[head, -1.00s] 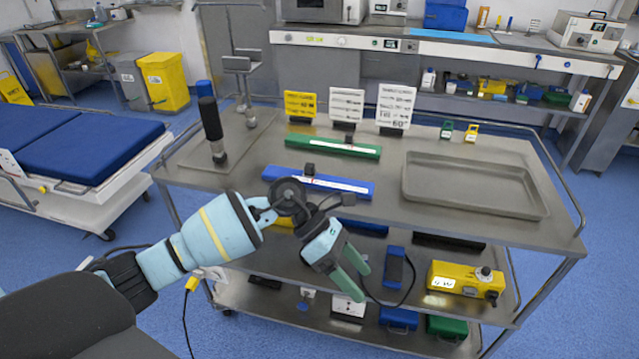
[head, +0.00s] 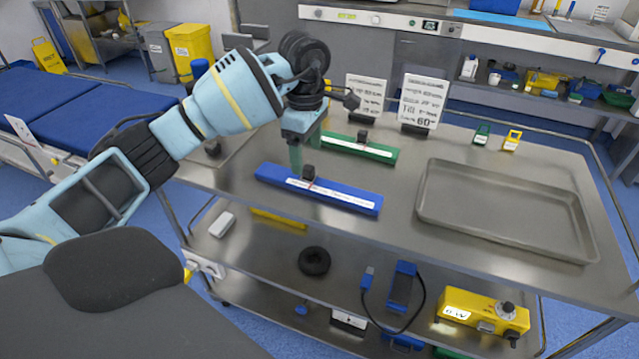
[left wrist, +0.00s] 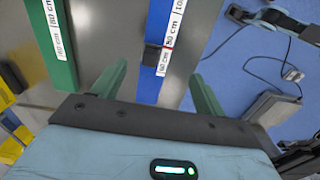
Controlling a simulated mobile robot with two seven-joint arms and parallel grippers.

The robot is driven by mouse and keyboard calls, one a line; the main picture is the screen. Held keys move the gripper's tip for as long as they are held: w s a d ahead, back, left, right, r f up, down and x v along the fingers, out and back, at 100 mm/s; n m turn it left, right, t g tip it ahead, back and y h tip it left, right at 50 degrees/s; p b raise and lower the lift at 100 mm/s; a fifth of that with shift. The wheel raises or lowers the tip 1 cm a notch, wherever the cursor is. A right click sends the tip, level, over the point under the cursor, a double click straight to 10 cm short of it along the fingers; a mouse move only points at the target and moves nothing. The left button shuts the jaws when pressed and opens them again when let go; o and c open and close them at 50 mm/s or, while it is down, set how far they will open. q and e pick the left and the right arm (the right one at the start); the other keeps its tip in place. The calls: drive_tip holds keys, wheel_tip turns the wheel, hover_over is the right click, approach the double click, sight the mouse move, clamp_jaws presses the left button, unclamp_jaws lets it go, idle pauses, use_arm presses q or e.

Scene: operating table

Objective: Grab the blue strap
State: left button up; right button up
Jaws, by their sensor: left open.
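The blue strap (head: 345,205) is a long blue bar with a white printed scale and a small black block on it. It lies flat on the steel table, in front of a similar green strap (head: 345,148). My left gripper (head: 303,152) is open and empty, pointing down over the left part of the blue strap. In the left wrist view, the blue strap (left wrist: 151,78) runs between the two green fingers of my gripper (left wrist: 158,74), with the green strap (left wrist: 57,50) outside them to the left. Whether the fingers touch the blue strap cannot be told. My right gripper is out of view.
A steel tray (head: 430,212) lies on the right of the table (head: 400,235). White signs (head: 425,102) and small green and yellow items (head: 512,140) stand behind. A lower shelf holds a yellow device (head: 480,311) and a blue item with a cable (head: 403,287).

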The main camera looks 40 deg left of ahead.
sight(311, 171)
use_arm(q)
drive_tip(key=shift+w+d+f, duration=0.1)
drive_tip(key=shift+w+f, duration=0.05)
drive_tip(key=shift+f, duration=1.75)
drive_tip(key=shift+w+d+f, duration=0.1)
drive_tip(key=shift+w+f, duration=0.05)
drive_tip(key=shift+f, duration=1.7)
drive_tip(key=shift+c, duration=0.4)
drive_tip(key=c, duration=1.1)
drive_tip(key=shift+o, duration=0.2)
drive_tip(key=shift+r, duration=0.15)
drive_tip(key=shift+r, duration=0.5)
wheel_tip(311, 171, up, 3)
drive_tip(key=shift+a+f, duration=0.1)
drive_tip(key=shift+f, duration=0.1)
drive_tip(key=s+d+r, duration=0.1)
drive_tip(key=s+d, duration=0.7)
drive_tip(key=s, duration=0.5)
drive_tip(key=shift+s+d, duration=0.25)
drive_tip(key=shift+d, duration=0.1)
